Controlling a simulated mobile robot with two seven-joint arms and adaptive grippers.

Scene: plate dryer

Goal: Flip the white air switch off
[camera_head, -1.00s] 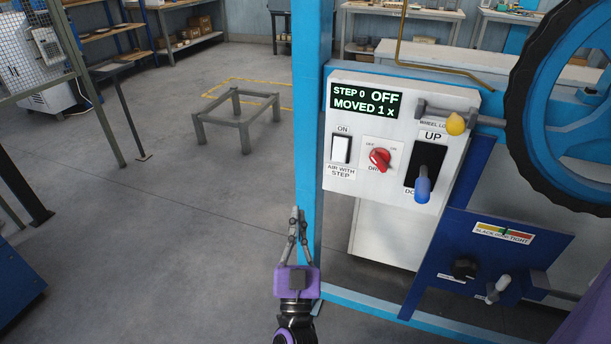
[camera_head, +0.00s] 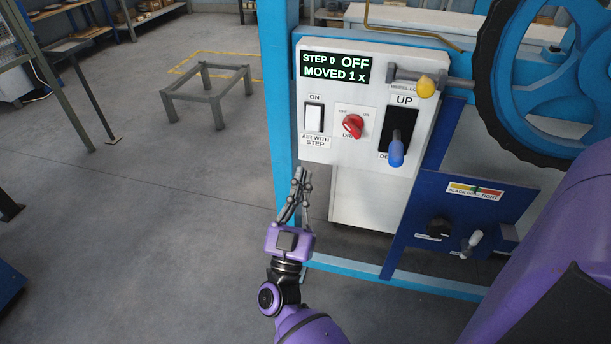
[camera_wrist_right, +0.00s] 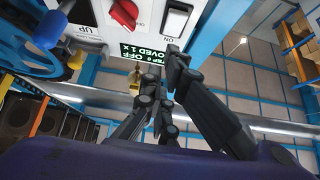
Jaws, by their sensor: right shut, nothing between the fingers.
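The white air switch (camera_head: 314,118) is a rocker in a dark frame at the left of the white control panel (camera_head: 345,157). "ON" is printed above it and "AIR WITH STEP" below. Its exact tilt is hard to tell. It also shows in the right wrist view (camera_wrist_right: 177,20), where the panel appears upside down. My right gripper (camera_head: 303,172) is shut and empty, with fingers pointing up, below the switch in the head view. Its fingertips (camera_wrist_right: 174,55) show apart from the switch in the wrist view. My left gripper is not in view.
A display (camera_head: 336,68) reads "STEP 0 OFF, MOVED 1 x". A red knob (camera_head: 353,125) and a blue-tipped lever (camera_head: 396,150) sit right of the switch. A blue post (camera_head: 280,100) stands left of the panel. A black-rimmed wheel (camera_head: 490,100) is at right.

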